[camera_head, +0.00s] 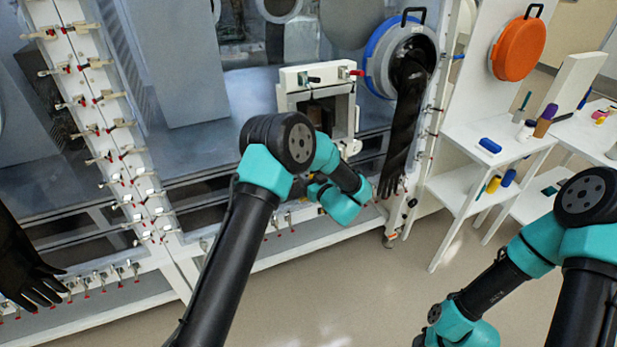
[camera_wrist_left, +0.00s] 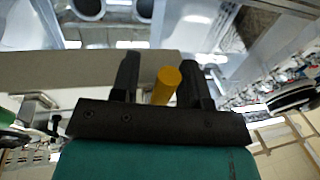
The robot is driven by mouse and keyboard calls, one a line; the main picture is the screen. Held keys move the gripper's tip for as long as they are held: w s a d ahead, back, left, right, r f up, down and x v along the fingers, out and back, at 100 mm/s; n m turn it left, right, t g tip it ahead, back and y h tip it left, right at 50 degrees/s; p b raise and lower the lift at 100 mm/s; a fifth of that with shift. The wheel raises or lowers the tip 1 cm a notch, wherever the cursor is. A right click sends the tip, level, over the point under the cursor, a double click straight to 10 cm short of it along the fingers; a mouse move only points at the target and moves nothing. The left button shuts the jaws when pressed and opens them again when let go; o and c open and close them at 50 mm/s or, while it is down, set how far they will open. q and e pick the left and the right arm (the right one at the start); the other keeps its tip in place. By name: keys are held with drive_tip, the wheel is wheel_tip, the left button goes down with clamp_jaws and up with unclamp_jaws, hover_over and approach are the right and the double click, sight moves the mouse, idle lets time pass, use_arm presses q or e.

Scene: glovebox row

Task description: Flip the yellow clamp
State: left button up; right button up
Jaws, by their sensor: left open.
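In the left wrist view a yellow rod-like part (camera_wrist_left: 166,86), which looks like the yellow clamp, shows between the two black fingers of my left gripper (camera_wrist_left: 159,65). The fingers stand apart on either side of it. I cannot tell whether either finger touches it. In the head view my left arm reaches to the white framed hatch (camera_head: 318,77) on the glovebox front, and its teal wrist hides the fingers and the yellow part. My right arm is at the lower right, with its gripper out of the frame.
A round blue-rimmed port (camera_head: 377,62) with a hanging black glove (camera_head: 404,125) is right of the hatch. Another black glove (camera_head: 28,272) hangs at the left. A white shelf (camera_head: 470,135) with bottles and an orange round cover (camera_head: 518,48) are at the right. The floor between is clear.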

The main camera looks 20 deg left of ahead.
use_arm(q)
clamp_jaws()
idle(0.3)
idle(0.4)
